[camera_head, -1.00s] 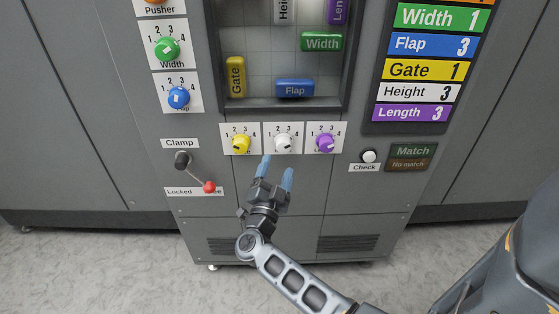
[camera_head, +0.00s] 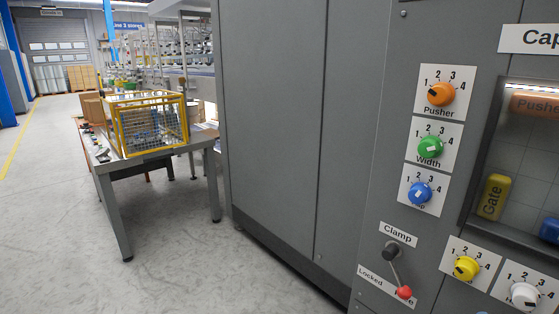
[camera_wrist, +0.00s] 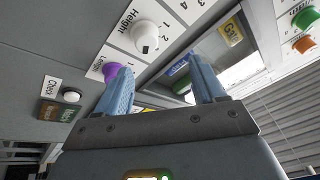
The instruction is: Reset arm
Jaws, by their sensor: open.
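My gripper (camera_wrist: 158,64) shows in the wrist view, its two blue fingers apart with nothing between them. It is in front of the case packer's panel, close to the white Height knob (camera_wrist: 145,36) and the purple Length knob (camera_wrist: 112,70). The left finger overlaps the Length knob in the picture; I cannot tell whether they touch. My arm and gripper are not in the head view. There, the packer's panel shows the orange Pusher knob (camera_head: 441,94), green Width knob (camera_head: 430,147), blue knob (camera_head: 420,193), yellow knob (camera_head: 466,268) and the clamp lever's red ball (camera_head: 404,292).
The Check button (camera_wrist: 71,96) is left of the gripper in the wrist view. A window with a yellow Gate block (camera_head: 494,197) is at the head view's right. A table (camera_head: 168,149) with a yellow-framed cage (camera_head: 152,122) stands left; open floor (camera_head: 60,220) lies before it.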

